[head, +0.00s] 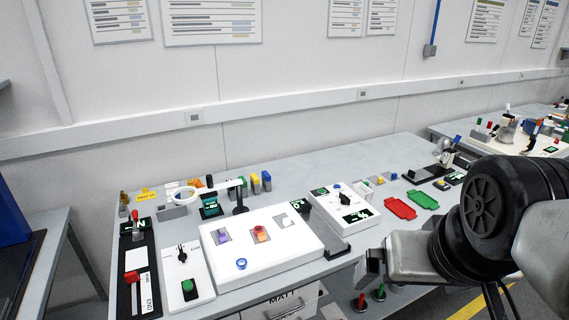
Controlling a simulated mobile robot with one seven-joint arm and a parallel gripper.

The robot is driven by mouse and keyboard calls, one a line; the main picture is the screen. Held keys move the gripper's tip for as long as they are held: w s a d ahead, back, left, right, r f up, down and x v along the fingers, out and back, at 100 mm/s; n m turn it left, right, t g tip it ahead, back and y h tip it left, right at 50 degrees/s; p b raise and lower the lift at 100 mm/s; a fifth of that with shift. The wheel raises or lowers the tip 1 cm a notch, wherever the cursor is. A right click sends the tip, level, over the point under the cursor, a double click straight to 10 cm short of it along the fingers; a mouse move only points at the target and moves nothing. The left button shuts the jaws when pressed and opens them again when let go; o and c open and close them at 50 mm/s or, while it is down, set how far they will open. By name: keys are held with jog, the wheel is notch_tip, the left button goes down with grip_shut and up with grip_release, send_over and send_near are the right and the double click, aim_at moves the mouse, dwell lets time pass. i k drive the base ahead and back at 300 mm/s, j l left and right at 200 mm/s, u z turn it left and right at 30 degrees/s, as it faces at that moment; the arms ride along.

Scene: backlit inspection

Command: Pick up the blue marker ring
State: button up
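A small blue marker ring (241,264) lies on the front part of a white raised panel (290,255) on the bench. The panel also holds a purple piece (222,237), an orange-red piece (261,234) and a white piece (288,219). My gripper (368,266) is to the right of the panel, near the bench's front edge and apart from the ring. Its fingers are seen from the side, so the gap between them is not clear. I see nothing held in it.
A white unit with a green button (187,287) stands left of the panel. A ring-headed lamp (184,195) stands behind it. A white control box (345,211) is at the right. Green and red trays (423,200) lie further right. A wall backs the bench.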

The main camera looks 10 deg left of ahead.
aim_at(240, 261)
jog(key=i+j+u, duration=0.15)
jog(key=u, duration=0.2)
jog(key=i+u, duration=0.15)
jog(key=u, duration=0.2)
jog(key=i+j+u, duration=0.1)
jog(key=u, duration=0.2)
jog(key=i+j+z, duration=0.1)
jog(key=j+z, duration=0.35)
jog(key=j, duration=0.2)
